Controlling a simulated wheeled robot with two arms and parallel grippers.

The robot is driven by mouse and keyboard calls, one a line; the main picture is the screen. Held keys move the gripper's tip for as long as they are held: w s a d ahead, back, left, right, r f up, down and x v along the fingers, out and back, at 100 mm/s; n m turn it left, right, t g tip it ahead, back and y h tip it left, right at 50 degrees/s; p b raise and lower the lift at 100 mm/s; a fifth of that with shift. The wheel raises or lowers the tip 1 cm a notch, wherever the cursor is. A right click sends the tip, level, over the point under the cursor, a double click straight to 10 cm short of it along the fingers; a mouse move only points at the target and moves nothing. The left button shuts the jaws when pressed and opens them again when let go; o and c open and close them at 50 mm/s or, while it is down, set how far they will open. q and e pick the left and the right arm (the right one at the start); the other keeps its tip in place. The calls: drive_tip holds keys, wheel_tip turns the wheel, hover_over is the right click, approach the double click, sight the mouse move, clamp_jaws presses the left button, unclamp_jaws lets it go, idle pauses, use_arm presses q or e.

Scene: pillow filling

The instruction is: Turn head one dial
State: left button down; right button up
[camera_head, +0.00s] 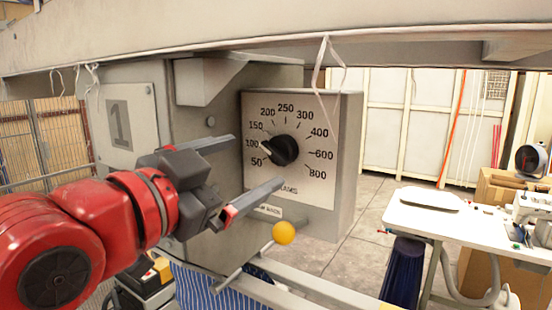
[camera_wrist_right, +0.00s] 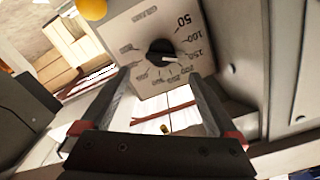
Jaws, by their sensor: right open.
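The dial (camera_head: 286,150) is a black round knob on a pale face plate marked from 50 to 800, on the head marked 1 (camera_head: 118,125). Its light pointer faces left, around the 100 mark; the exact reading is hard to tell. The dial also shows in the right wrist view (camera_wrist_right: 161,52), beyond the fingertips. My right gripper (camera_head: 258,161) is open and empty, with one finger above and one below the dial's level, to its left in the head view. The fingers look apart from the knob. My left gripper is not in view.
A yellow-orange ball knob (camera_head: 284,233) on a lever sits below the dial box. A grey beam (camera_head: 260,35) runs above, with white ties hanging by the box. A white sewing table (camera_head: 440,217) stands at the right, with open floor between.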

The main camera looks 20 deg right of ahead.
sight(274, 152)
drive_tip(key=x, duration=0.8)
drive_tip(key=shift+a, duration=0.1)
drive_tip(key=shift+c, duration=0.7)
drive_tip(key=c, duration=1.2)
